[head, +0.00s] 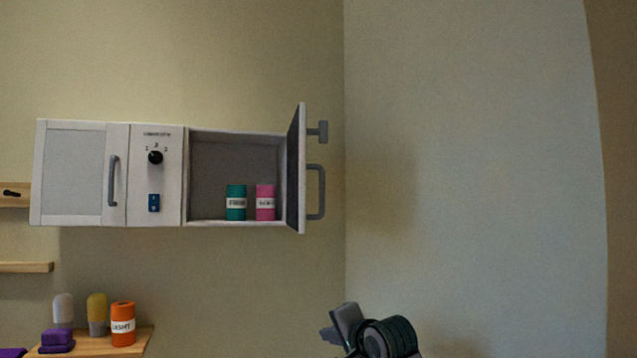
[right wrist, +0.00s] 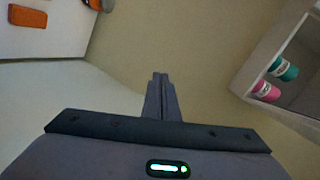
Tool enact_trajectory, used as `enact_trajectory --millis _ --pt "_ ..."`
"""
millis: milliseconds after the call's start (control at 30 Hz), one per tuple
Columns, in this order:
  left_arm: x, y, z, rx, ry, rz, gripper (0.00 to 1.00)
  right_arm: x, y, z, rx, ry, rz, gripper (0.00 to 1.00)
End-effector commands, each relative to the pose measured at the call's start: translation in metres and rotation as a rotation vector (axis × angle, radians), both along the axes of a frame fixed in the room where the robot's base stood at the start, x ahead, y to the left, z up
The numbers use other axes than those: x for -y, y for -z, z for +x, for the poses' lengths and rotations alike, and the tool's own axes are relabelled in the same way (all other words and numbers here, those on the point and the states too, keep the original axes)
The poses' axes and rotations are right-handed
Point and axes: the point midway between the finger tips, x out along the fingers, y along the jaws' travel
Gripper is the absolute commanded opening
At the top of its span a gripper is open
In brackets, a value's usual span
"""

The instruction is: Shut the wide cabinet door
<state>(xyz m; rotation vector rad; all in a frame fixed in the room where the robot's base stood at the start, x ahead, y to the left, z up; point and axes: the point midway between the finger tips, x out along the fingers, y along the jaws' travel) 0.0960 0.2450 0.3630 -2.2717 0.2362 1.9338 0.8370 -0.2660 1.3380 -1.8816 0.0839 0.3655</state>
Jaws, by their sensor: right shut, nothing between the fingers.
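The white wall cabinet (head: 184,225) hangs on the back wall. Its right-hand compartment stands open, with the door (head: 299,170) swung out on the right side, seen nearly edge-on, and a grey handle (head: 319,192) on its outer face. My right gripper (head: 335,325) is low in the head view, below and to the right of the door, apart from it. In the right wrist view its fingers (right wrist: 160,78) are together and empty. The open compartment shows at the right of that view. My left gripper is not in view.
A green can (head: 236,203) and a pink can (head: 265,203) stand inside the compartment. The left door (head: 75,170) is closed, beside a panel with a black knob (head: 155,157). An orange can (head: 123,324) stands on a wooden shelf at lower left. Space right of the open door is clear.

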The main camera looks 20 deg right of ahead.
Motion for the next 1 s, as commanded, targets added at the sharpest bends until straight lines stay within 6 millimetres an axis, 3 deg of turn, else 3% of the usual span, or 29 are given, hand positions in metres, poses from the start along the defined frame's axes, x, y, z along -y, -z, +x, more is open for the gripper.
enact_trajectory --millis 33,200,300,400,500,600,1000 --pt "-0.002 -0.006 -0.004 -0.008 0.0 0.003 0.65 0.001 -0.054 -0.014 0.042 0.008 0.035 0.0" --pt "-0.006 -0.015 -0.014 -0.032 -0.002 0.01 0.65 0.0 -0.183 -0.071 0.133 0.025 0.165 0.0" --pt "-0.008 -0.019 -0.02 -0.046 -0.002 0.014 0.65 0.001 -0.242 -0.109 0.18 0.033 0.231 0.0" --pt "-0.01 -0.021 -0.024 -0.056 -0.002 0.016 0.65 0.001 -0.283 -0.143 0.215 0.037 0.283 0.0" --pt "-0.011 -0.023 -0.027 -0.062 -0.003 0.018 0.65 0.002 -0.308 -0.166 0.239 0.042 0.318 0.0" --pt "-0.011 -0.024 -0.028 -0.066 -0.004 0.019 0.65 0.002 -0.319 -0.179 0.249 0.044 0.338 0.0" --pt "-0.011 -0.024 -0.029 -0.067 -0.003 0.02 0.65 0.002 -0.322 -0.181 0.251 0.045 0.344 0.0"
